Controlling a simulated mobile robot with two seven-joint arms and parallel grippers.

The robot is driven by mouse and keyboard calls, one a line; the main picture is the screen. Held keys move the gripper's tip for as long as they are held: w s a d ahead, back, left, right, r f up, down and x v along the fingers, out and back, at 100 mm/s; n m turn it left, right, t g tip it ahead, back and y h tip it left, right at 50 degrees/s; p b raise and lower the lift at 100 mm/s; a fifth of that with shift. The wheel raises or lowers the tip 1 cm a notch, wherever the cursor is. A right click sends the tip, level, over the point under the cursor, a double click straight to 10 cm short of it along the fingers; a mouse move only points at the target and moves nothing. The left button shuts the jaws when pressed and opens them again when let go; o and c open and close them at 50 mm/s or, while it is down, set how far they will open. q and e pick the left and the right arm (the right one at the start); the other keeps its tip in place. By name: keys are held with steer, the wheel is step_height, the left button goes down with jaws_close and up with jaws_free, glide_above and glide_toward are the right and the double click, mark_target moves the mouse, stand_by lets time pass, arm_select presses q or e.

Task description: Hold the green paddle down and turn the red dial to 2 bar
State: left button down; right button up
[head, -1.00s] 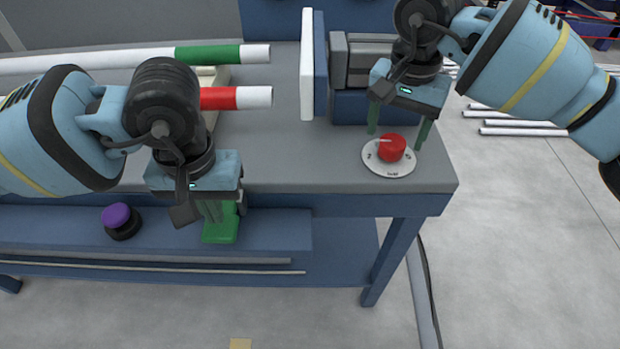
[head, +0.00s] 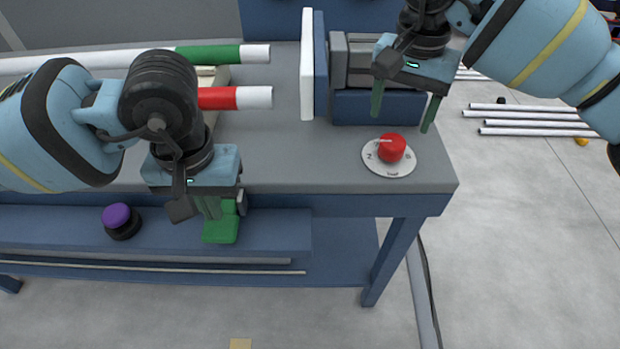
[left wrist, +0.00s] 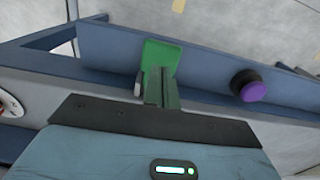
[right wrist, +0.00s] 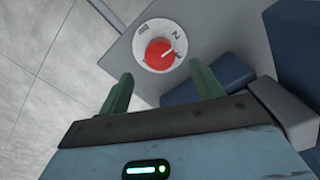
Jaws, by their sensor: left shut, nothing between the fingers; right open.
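The red dial (head: 391,148) sits on a round white scale plate (head: 386,170) near the bench's front right corner. In the right wrist view the dial (right wrist: 160,54) has a white mark pointing to the upper right, below the figure 2; I cannot read its exact setting. My right gripper (head: 403,116) is open and empty, above and behind the dial, clear of it. The green paddle (head: 220,231) juts from the bench front. My left gripper (head: 209,208) is shut and empty, its fingertips at the paddle (left wrist: 160,54); whether they press it is unclear.
A purple button (head: 116,215) is left of the paddle on the lower ledge. Pipes with a green band (head: 208,55) and a red band (head: 217,98) lie at the back left. A white upright plate (head: 307,65) and a blue block (head: 378,107) stand behind the dial.

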arm_select(q)
step_height(320, 180, up, 9)
stand_by(0.8)
steer(key=shift+s, duration=0.1)
arm_select(e)
steer(key=shift+s+f, duration=0.1)
stand_by(0.3)
